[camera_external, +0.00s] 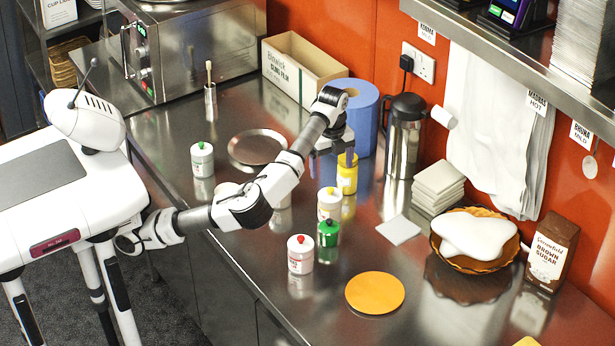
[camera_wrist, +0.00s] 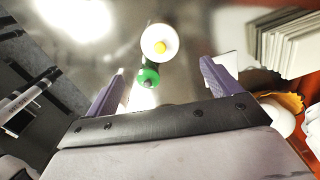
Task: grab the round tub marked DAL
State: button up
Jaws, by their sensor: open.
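No DAL lettering is readable in either view, so I cannot tell which container is the DAL tub. Small round white containers on the steel counter include one with a green cap (camera_external: 202,161), one with a red cap (camera_external: 300,255) and one with a yellow cap (camera_external: 330,205). Another is partly hidden behind my forearm. My gripper (camera_external: 334,152) is open and empty above the counter, near a yellow bottle (camera_external: 347,174). In the wrist view, the yellow-capped white container (camera_wrist: 160,43) and a green bottle (camera_wrist: 149,77) show between or just beyond my fingers (camera_wrist: 162,70).
The green bottle (camera_external: 328,235) stands close to the yellow-capped container. A steel flask (camera_external: 404,135), blue roll (camera_external: 360,115), stacked white squares (camera_external: 438,186) and bowl (camera_external: 472,262) line the wall side. An orange disc (camera_external: 375,292) lies in front. A shelf (camera_external: 500,45) overhangs the back right.

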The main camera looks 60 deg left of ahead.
aim_at(330, 194)
notch_tip(330, 194, down, 8)
jog(key=shift+d, duration=0.15)
jog(key=shift+w+a+f+p, duration=0.15)
jog(key=shift+f+p, duration=0.15)
jog(key=shift+f, duration=0.65)
jog(key=shift+s+a+f+p, duration=0.15)
jog(key=shift+f+p, duration=0.2)
jog(key=shift+f, duration=0.6)
jog(key=shift+w+a+f+p, duration=0.15)
jog(key=shift+f+p, duration=0.15)
jog(key=shift+f, duration=0.65)
jog(key=c, duration=1.1)
jog(key=shift+c, duration=0.8)
jog(key=shift+r, duration=0.15)
